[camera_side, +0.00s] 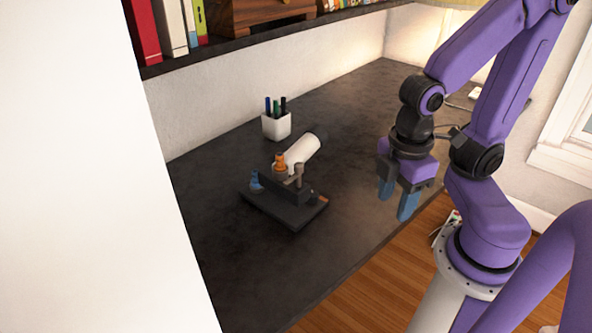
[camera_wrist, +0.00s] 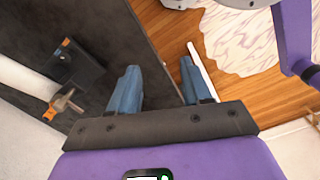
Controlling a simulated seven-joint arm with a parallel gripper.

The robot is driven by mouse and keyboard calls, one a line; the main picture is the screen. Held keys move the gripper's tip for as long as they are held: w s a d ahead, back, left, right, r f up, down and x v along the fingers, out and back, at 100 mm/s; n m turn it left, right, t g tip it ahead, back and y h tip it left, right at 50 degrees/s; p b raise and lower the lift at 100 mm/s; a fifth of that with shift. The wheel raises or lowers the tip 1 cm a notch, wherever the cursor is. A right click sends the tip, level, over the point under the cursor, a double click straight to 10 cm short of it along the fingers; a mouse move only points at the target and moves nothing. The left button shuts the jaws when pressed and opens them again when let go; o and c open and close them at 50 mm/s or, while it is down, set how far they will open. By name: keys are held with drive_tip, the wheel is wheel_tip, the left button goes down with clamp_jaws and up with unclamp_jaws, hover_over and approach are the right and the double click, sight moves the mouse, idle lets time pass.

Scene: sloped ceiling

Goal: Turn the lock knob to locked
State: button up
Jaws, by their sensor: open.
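A dark fixture (camera_side: 285,207) stands on the desk in the side view. It carries a blue knob (camera_side: 256,181) at its left, an orange piece (camera_side: 280,163) at its back and a grey-brown upright piece (camera_side: 299,174). I cannot tell for certain which is the lock knob. In the wrist view the fixture (camera_wrist: 78,64) is at the left, with a metallic T-shaped handle (camera_wrist: 67,103) and an orange part (camera_wrist: 49,114). My gripper (camera_side: 396,207) is open and empty, above and to the right of the fixture, clear of it. Its blue fingers (camera_wrist: 160,85) are spread apart.
A white cylinder (camera_side: 304,150) with a dark end lies behind the fixture. A white cup (camera_side: 276,126) of pens stands farther back. A bookshelf (camera_side: 250,40) hangs over the desk's back. The dark desk (camera_side: 345,215) is clear between fixture and gripper; wooden floor lies beyond its front edge.

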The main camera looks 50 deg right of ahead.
drive_tip(key=w+f+n+h, duration=0.3)
drive_tip(key=w+h, duration=0.1)
drive_tip(key=h, duration=0.2)
drive_tip(key=n+t+h, duration=0.6)
drive_tip(key=n+t, duration=0.5)
drive_tip(key=t, duration=0.2)
approach(299, 169)
drive_tip(key=x, duration=1.1)
drive_tip(key=shift+d, duration=0.15)
clamp_jaws()
